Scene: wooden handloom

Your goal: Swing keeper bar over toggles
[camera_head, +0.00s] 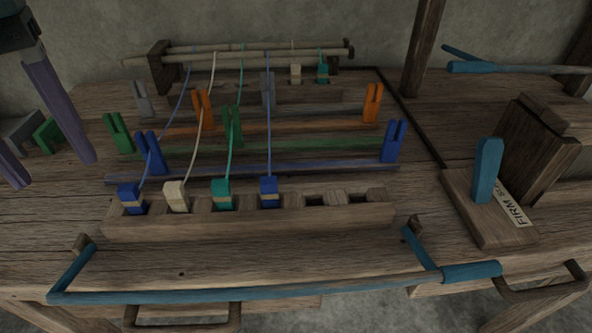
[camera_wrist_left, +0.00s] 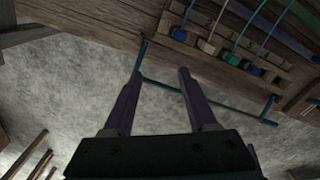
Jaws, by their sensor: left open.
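The keeper bar (camera_head: 250,292) is a blue U-shaped bar with a thick blue grip at its right end. It is swung down toward the front edge, in front of the slotted rail (camera_head: 250,226) and apart from the toggles. The toggles are blue (camera_head: 131,200), cream (camera_head: 176,197), teal (camera_head: 222,194) and blue (camera_head: 269,192), each in a rail slot with a cord. My left gripper (camera_head: 55,173) is open and empty at the far left, above the table. In the left wrist view its purple fingers (camera_wrist_left: 162,74) point toward the keeper bar (camera_wrist_left: 225,105), apparently without holding it.
Coloured forked posts stand behind the rail, orange (camera_head: 372,103) and blue (camera_head: 393,141) among them. A board with an upright blue lever (camera_head: 487,170) and a label stands at right. Dark handles (camera_head: 183,325) hang at the front edge. Two rail slots at right are empty.

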